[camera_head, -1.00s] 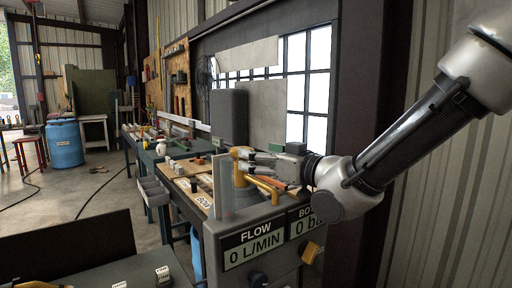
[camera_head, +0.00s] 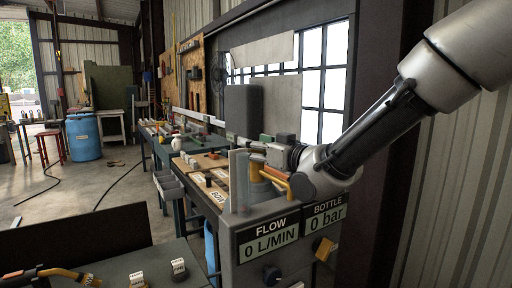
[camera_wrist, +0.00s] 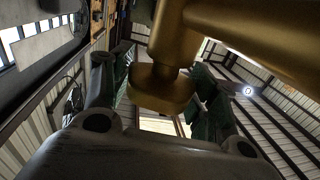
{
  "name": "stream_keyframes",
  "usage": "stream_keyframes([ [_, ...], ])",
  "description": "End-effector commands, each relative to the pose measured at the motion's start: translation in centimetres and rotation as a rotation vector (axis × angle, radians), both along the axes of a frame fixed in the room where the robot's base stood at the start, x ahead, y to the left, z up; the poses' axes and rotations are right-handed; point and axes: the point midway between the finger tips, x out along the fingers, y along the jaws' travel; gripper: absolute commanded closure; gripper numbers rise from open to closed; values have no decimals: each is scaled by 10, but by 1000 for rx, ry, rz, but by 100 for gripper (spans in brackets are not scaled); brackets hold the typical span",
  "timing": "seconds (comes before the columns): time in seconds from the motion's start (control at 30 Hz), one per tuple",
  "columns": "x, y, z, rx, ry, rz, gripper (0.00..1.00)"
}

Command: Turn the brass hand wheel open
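Brass parts (camera_head: 274,178) stand on top of the grey console, by a grey cylinder. In the wrist view a brass pipe with a rounded brass block (camera_wrist: 160,88) hangs close in front of my palm. I cannot tell which brass part is the hand wheel; no full rim shows. My gripper (camera_head: 262,157) is at the brass parts, reaching in from the right. In the wrist view its two dark green fingers (camera_wrist: 158,98) stand apart on either side of the brass block. Contact cannot be made out.
The console front has a FLOW display (camera_head: 268,243) reading 0 L/MIN and a BOTTLE display (camera_head: 326,218) reading 0 bar. Below are a yellow knob (camera_head: 325,249) and a dark knob (camera_head: 271,273). A grey upright plate (camera_head: 238,180) stands left of the brass parts. Workbenches run behind.

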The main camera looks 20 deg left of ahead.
Motion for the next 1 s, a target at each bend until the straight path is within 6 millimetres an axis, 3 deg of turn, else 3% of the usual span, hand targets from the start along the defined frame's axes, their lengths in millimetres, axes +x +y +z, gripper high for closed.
stream_keyframes([
  [0.1, 0, 0, 0, 0, 0, 1, 65],
  [0.47, 0, -1, -1, -3, 0, 49, 65],
  [1.0, 2, -1, -2, -1, 3, 473, 65],
])
